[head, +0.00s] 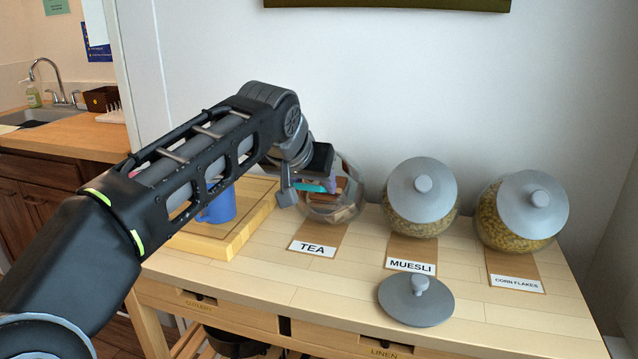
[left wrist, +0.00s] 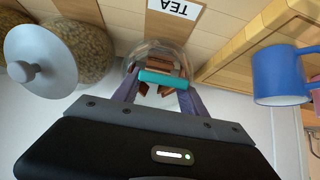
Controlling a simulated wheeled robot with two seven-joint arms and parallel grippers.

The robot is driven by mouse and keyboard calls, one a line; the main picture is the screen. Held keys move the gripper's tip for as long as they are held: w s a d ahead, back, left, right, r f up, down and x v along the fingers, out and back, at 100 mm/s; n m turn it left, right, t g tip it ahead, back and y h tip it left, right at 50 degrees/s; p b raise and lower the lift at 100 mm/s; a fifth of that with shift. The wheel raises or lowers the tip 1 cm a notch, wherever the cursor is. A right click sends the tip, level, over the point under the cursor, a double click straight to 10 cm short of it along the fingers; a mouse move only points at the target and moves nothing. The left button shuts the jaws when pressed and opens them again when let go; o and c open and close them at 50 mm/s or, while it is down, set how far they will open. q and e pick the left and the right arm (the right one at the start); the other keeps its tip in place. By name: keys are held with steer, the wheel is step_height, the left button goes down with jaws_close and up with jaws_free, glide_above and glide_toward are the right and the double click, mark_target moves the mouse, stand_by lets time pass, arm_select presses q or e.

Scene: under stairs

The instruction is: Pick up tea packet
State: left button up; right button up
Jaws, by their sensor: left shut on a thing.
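My left gripper (head: 308,183) is at the mouth of the glass tea jar (head: 345,208), which stands behind the TEA label (head: 313,248). In the left wrist view its purple fingers (left wrist: 160,88) are shut on a teal tea packet (left wrist: 163,78). The packet also shows as a small teal strip in the head view (head: 312,187). The jar opening (left wrist: 150,52) lies just beyond the packet, with brown packets (left wrist: 158,65) inside. I cannot tell whether the held packet is clear of the rim. My right gripper is not in view.
A muesli jar (head: 422,192) and a corn flakes jar (head: 520,208), both lidded, stand to the right. A loose grey lid (head: 416,303) lies in front. A blue mug (head: 218,206) stands on a wooden tray (head: 240,238) at left. The wall is close behind.

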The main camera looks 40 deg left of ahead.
mark_target(306, 188)
arm_select(q)
steer(key=s+r, duration=0.1)
steer(key=s, duration=0.1)
steer(key=s+d+r, duration=0.1)
steer(key=s, duration=0.1)
steer(key=s+d+r, duration=0.1)
steer(key=s, duration=0.1)
steer(key=shift+s+d+r, duration=0.1)
steer(key=shift+s+r, duration=0.1)
steer(key=shift+r, duration=0.05)
steer(key=o, duration=0.7)
jaws_close()
